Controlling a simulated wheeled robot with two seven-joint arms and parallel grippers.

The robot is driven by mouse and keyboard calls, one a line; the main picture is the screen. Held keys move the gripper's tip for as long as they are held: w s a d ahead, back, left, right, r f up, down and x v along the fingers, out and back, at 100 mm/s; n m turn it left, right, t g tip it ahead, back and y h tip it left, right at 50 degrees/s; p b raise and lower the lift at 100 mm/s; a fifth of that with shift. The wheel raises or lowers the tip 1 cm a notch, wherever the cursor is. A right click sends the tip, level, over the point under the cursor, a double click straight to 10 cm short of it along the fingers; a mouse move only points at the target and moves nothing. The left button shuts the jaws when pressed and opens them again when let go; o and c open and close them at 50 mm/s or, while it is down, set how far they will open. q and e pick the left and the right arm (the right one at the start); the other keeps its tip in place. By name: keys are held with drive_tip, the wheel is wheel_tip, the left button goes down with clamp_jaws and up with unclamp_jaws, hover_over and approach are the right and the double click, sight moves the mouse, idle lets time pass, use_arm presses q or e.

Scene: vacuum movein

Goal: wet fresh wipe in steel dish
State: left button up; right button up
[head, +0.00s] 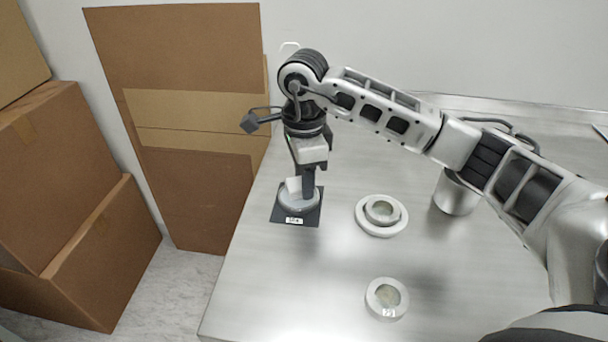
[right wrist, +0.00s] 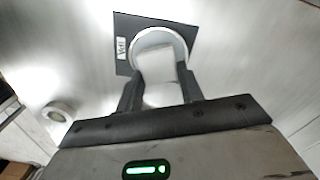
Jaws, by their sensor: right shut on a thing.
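My right gripper (head: 307,192) points straight down over a round steel dish (head: 299,205) on a dark square mat (head: 279,213) with a small white label. It is shut on a white wipe (head: 293,185). In the right wrist view, the wipe (right wrist: 158,65) stands between the two fingers (right wrist: 160,97), with the dish's rim (right wrist: 160,31) around and behind it. The wipe is low, at or inside the dish; whether it touches the dish's bottom or any liquid cannot be told. The label's writing is too small to read surely. My left gripper is not in view.
To the right stand a round pale holder (head: 364,224) with a smaller dish (head: 381,210) in it and a steel cup (head: 455,196). A labelled round dish (head: 373,303) sits nearer the front. Cardboard boxes (head: 65,180) stand left of the steel table (head: 250,285).

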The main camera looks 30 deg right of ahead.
drive_tip(key=shift+f+b, duration=0.6)
drive_tip(key=shift+f, duration=0.05)
idle(1.5)
drive_tip(key=shift+r, duration=0.1)
drive_tip(key=shift+r+p, duration=2.3)
drive_tip(key=shift+r, duration=1.2)
